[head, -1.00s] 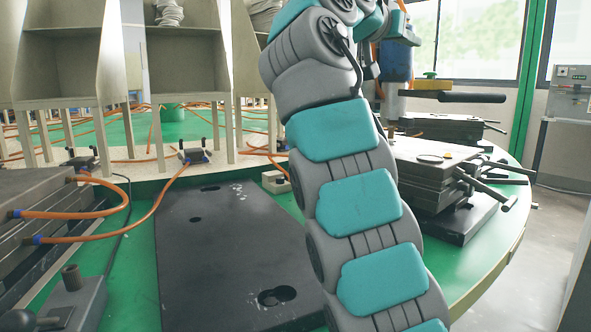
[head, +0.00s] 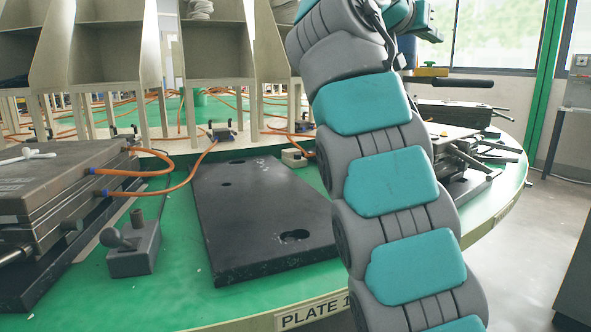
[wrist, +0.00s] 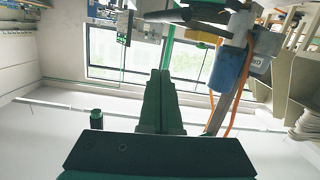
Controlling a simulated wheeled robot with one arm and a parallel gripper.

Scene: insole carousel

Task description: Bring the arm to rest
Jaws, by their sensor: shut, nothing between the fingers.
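My gripper (wrist: 160,74) shows in the wrist view as two dark green fingers pressed together, with nothing between them. It is in open air, with the window and white wall behind it. In the head view my grey and teal arm rises from the bottom right and bends over at the top edge. I cannot make out the fingertips in that view. My arm hides part of the round green table (head: 190,285) and the blue tool at the back right.
A black plate (head: 262,225) lies on the table. A stacked mould (head: 60,180) with orange hoses is at left, and another mould (head: 450,140) at right. Beige bins (head: 215,60) stand behind. A grey cabinet (head: 578,260) is at lower right. The floor (head: 530,235) before it looks clear.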

